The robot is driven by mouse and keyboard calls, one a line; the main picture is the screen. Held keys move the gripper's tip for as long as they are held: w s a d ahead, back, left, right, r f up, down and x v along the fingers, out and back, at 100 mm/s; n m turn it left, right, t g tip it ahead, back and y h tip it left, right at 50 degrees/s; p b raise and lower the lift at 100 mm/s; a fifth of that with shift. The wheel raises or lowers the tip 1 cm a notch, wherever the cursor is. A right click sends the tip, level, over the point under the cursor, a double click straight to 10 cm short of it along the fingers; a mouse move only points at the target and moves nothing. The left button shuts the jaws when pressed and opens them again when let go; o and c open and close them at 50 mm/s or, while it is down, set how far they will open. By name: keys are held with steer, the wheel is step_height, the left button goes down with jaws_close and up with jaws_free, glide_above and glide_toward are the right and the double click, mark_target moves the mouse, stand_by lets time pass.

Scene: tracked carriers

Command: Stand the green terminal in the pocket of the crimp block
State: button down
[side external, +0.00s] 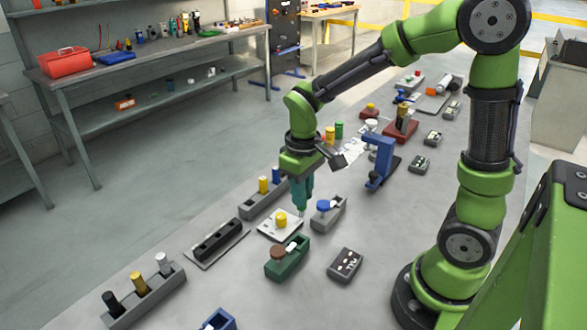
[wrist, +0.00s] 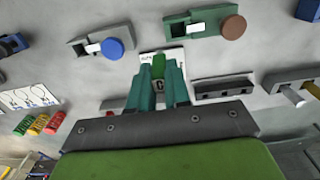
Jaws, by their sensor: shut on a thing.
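My gripper (side external: 301,205) points down over a small white plate (side external: 266,228), its fingertips low near the plate's right edge. In the wrist view its teal fingers (wrist: 158,80) are shut on the green terminal (wrist: 158,65), which shows upright between them in front of the white plate (wrist: 147,54). In the side view the fingers hide most of the terminal. A yellow cylinder (side external: 281,218) stands on the plate beside the fingers. I cannot tell for certain which block is the crimp block; a dark block with several pockets (side external: 217,241) lies left of the plate, also in the wrist view (wrist: 225,88).
A green block with a brown knob (side external: 286,262) and a grey block with a blue knob (side external: 328,214) stand close to the plate. A blue stand (side external: 381,164) rises to the right.

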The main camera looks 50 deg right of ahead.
steer(key=r, duration=0.6)
steer(key=shift+d+r, duration=0.3)
steer(key=shift+r, duration=0.05)
steer(key=s+d, duration=0.1)
steer(key=d, duration=1.2)
step_height(320, 180, down, 9)
steer(key=shift+s+d, duration=0.25)
steer(key=shift+d, duration=0.1)
steer(key=shift+f, duration=1.7)
stand_by(1.4)
steer(key=c, duration=0.5)
jaws_free()
stand_by(0.4)
